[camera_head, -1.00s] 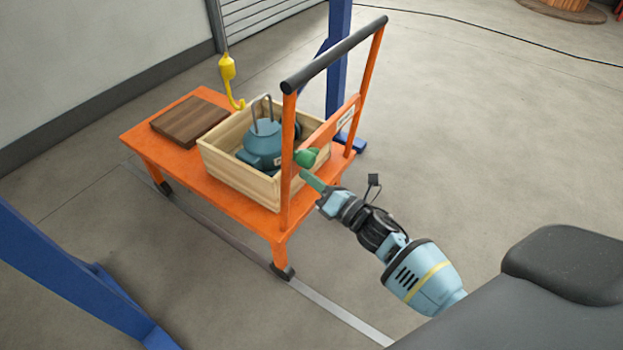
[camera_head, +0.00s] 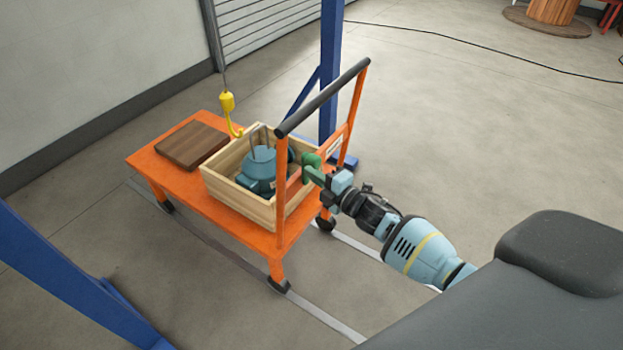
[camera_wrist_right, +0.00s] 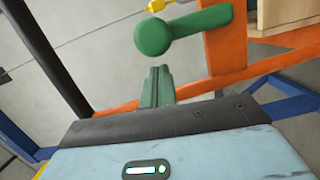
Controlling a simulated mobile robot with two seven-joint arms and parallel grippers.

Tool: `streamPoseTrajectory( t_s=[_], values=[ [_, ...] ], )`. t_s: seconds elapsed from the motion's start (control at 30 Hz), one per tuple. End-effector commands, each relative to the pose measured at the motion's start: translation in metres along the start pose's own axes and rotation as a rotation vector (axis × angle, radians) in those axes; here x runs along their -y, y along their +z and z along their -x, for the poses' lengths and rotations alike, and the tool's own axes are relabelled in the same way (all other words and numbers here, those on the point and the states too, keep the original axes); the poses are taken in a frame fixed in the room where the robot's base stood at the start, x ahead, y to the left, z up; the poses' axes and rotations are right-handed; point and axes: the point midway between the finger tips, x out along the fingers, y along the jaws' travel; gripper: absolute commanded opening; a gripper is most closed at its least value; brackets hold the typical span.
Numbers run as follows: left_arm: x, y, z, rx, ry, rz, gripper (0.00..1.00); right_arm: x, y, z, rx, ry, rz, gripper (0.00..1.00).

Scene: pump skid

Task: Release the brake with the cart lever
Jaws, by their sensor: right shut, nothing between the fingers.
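The orange cart (camera_head: 240,232) stands with its black-gripped push handle (camera_head: 322,97) toward me. The green cart lever (camera_head: 311,160) with its round knob is on the handle frame's crossbar. In the right wrist view the lever (camera_wrist_right: 152,37) lies just beyond the fingertips, its arm running right to the orange plate. My right gripper (camera_head: 314,176) is shut and empty. In the wrist view its green fingers (camera_wrist_right: 157,88) point at the lever, with a small gap visible below the knob. Whether they touch it in the head view cannot be told. My left gripper is not in view.
A wooden crate (camera_head: 235,200) with a blue-grey pump (camera_head: 262,168) sits on the cart beside a brown board (camera_head: 192,145). A yellow hook (camera_head: 228,108) hangs above. Blue posts (camera_head: 331,70) stand behind and at left.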

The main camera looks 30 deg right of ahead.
Motion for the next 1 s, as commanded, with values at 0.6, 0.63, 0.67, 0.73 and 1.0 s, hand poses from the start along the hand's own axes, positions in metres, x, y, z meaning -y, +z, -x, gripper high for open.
streamPoseTrajectory(
  t_s=[0.6, 0.63, 0.67, 0.73, 1.0],
  values=[
    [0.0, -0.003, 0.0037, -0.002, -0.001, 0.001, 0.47, -0.0053, 0.0112, -0.0022, 0.0, 0.0, 0.003, 0.0],
    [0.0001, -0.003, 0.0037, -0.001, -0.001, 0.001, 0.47, -0.0053, 0.0113, -0.0022, 0.0, 0.0, 0.003, 0.0],
    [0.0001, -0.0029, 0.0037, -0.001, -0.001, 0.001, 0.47, -0.0052, 0.0113, -0.0022, 0.0, 0.0, 0.003, 0.0],
    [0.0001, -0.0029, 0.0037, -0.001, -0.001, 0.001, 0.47, -0.0053, 0.0114, -0.0022, 0.0, 0.0, 0.003, 0.0],
    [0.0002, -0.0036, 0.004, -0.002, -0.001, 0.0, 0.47, -0.006, 0.0111, -0.0021, 0.0, 0.0, 0.003, 0.0]
  ],
)
